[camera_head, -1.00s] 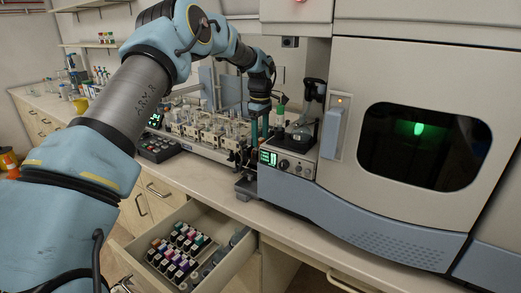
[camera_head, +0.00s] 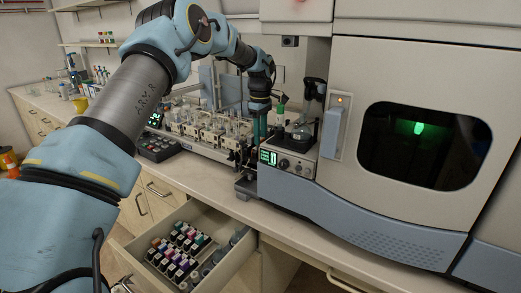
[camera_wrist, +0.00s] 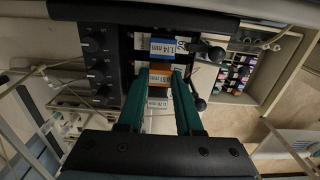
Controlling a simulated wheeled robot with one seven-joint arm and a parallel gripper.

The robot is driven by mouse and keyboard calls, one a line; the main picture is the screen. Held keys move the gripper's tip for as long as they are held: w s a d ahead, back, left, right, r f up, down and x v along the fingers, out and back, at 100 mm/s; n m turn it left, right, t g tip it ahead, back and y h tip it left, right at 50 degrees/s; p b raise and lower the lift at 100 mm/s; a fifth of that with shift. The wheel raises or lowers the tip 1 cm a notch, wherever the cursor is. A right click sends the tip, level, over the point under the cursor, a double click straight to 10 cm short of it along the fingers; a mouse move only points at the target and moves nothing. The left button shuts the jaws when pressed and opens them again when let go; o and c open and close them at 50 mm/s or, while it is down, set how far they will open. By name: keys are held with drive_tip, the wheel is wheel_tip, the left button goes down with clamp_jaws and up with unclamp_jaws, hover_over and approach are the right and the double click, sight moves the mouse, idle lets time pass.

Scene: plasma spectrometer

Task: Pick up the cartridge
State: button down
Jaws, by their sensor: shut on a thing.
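My gripper (camera_wrist: 163,76) shows in the wrist view with two teal fingers. They are shut on the orange cartridge (camera_wrist: 160,80), one finger on each side of it. The cartridge sits in a dark pump body in a row with a blue-edged cartridge labelled 1.14 mm (camera_wrist: 162,47) and a white label reading 0.76 mm (camera_wrist: 157,104). I cannot tell whether the orange cartridge is lifted from its seat. In the head view, my gripper (camera_head: 260,127) points down beside the pump at the counter's front, and the cartridge cannot be made out there.
Black knobs (camera_wrist: 96,67) line the pump's side. A glassware rack (camera_head: 205,130) stands left of my gripper, and the large spectrometer (camera_head: 400,190) fills the right. A keypad (camera_head: 158,147) is at left.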

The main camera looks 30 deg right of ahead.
wheel_tip(320, 180, up, 10)
drive_tip(key=b, duration=0.3)
idle(0.3)
